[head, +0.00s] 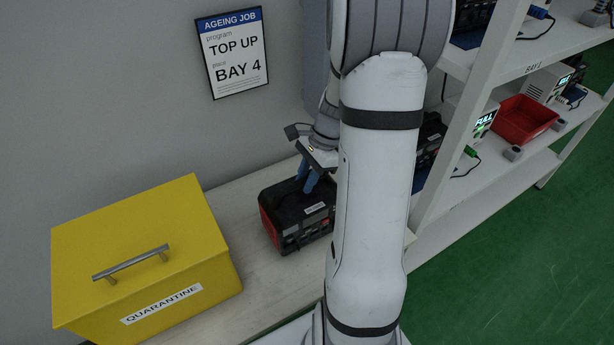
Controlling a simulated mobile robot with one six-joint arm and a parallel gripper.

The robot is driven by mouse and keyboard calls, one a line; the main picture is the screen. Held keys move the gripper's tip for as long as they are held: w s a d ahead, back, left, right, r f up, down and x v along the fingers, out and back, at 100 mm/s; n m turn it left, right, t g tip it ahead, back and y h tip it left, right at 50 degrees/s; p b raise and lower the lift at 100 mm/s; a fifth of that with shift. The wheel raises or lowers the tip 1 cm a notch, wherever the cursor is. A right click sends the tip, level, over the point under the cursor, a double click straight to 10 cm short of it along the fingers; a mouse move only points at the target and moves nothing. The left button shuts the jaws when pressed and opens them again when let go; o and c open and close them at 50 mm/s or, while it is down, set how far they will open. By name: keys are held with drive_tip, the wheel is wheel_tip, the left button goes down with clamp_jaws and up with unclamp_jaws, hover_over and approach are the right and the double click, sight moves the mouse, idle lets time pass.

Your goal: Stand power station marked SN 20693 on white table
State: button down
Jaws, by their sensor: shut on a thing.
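A black power station (290,217) with red end panels is at the middle of the head view, upright over the pale white table (255,262). My gripper (308,184) is above it, its blue fingers shut on the top of the power station. The exact grip is small and partly hidden. A white label shows on the power station, but its text is too small to read. My arm hides its right end. I cannot tell whether its underside touches the table.
A yellow quarantine box (205,236) with a metal handle stands left on the table. A wall sign (233,52) reads "TOP UP" and "BAY 4". White shelving (480,203) at right holds a red bin (525,119) and several devices. Bare table lies between box and power station.

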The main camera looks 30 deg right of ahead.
drive_tip(key=shift+f+b, duration=0.35)
drive_tip(key=shift+f, duration=0.1)
idle(1.1)
drive_tip(key=c, duration=1.1)
unclamp_jaws()
drive_tip(key=shift+s+f, duration=0.15)
drive_tip(key=v, duration=0.8)
drive_tip(key=s+a+r+n+t+h, duration=0.1)
drive_tip(key=s+a+r+n, duration=0.1)
drive_tip(key=s+a+n, duration=0.2)
drive_tip(key=s+a+r+n+t+h, duration=0.1)
drive_tip(key=s+a+r+n+h, duration=0.1)
drive_tip(key=s+a+n, duration=0.2)
drive_tip(key=s+a+r+n+t+h, duration=0.1)
drive_tip(key=s+a+r+n, duration=0.1)
drive_tip(key=s+a+n, duration=0.2)
drive_tip(key=shift+s+a+r+n+h, duration=0.15)
drive_tip(key=shift+a+n, duration=0.6)
drive_tip(key=shift+n, duration=0.65)
drive_tip(key=shift+s+a+r+n+h, duration=0.15)
drive_tip(key=shift+a+n, duration=0.6)
drive_tip(key=shift+n, duration=0.65)
